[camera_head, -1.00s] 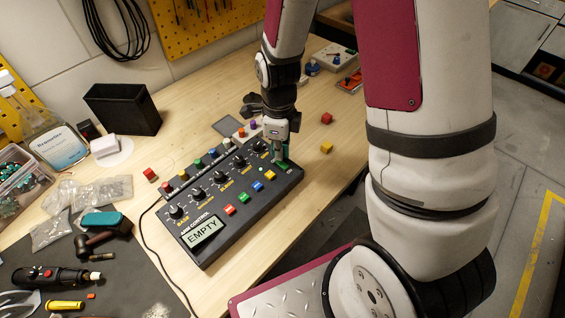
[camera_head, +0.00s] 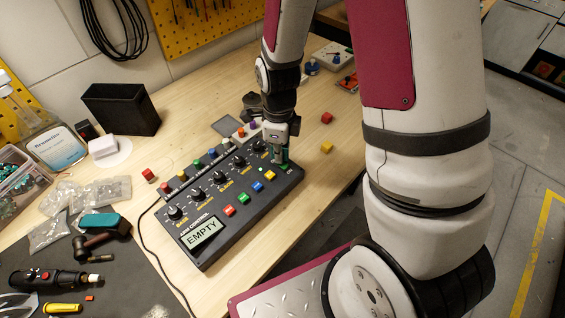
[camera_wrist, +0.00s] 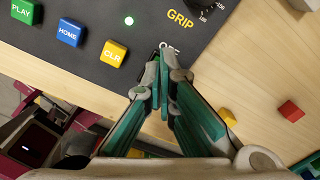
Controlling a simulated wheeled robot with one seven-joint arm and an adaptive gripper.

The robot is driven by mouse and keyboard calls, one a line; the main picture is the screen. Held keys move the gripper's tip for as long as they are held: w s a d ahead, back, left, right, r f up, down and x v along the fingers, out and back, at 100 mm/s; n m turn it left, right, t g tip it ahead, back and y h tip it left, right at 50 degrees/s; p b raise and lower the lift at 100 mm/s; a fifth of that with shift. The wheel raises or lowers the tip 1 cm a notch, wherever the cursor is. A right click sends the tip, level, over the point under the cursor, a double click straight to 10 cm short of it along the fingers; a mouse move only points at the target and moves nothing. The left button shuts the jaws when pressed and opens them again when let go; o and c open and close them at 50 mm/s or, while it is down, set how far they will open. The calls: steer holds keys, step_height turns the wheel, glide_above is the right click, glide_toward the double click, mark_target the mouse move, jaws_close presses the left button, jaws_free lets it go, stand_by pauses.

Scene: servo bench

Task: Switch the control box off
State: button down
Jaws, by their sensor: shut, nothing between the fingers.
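The control box (camera_head: 222,246) is a dark panel on the bench with a row of knobs, several coloured buttons and a display (camera_head: 201,232) reading "EMPTY". In the wrist view a small light (camera_wrist: 129,21) on the panel (camera_wrist: 95,12) glows pale green. My gripper (camera_head: 281,164) points down at the box's right end. In the wrist view my gripper (camera_wrist: 160,62) has its green fingers together with nothing between them. The fingertips are at a dark switch by a partly covered label, right of the yellow CLR button (camera_wrist: 113,52). The fingers hide most of the switch, so its position and any contact are unclear.
Red (camera_head: 327,118) and yellow (camera_head: 326,147) cubes lie right of the box. Several coloured pieces stand along its back edge. A black bin (camera_head: 122,110), bags and tools lie to the left. A cable runs from the box's left side.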

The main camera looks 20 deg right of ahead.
steer(key=shift+f, duration=0.15)
steer(key=shift+r+p, duration=1.8)
steer(key=shift+r, duration=1.75)
